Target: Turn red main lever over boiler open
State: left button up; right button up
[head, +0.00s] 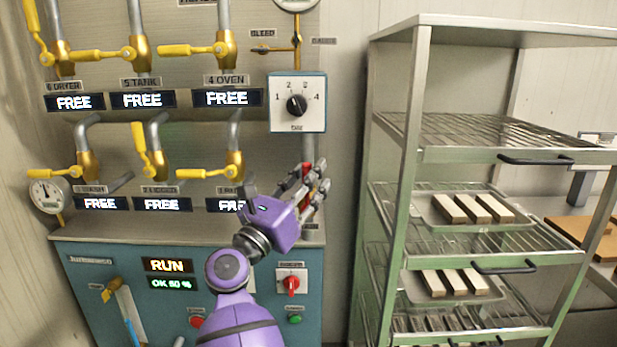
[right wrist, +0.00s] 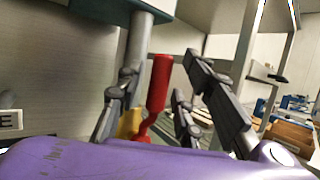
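The red main lever (right wrist: 158,82) stands roughly upright in the right wrist view, beside a grey pipe (right wrist: 138,48) and a yellow valve body (right wrist: 128,124). In the head view only a small red part (head: 307,169) shows among my fingers. My right gripper (head: 313,182) is at the right end of the valve panel, above the blue boiler cabinet (head: 180,257). In the right wrist view its fingers (right wrist: 160,95) are spread, with the red lever between them. I cannot tell whether either finger touches it. My left gripper is out of view.
Several yellow-handled valves (head: 87,166) and FREE displays (head: 142,100) fill the panel to the left. A dial box (head: 297,103) hangs above my right gripper. A wire rack (head: 420,130) with trays of bars stands to the right.

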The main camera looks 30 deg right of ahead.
jog(key=v, duration=1.1)
jog(key=shift+a, duration=0.25)
jog(key=shift+s+f, duration=0.1)
jog(key=shift+s, duration=0.05)
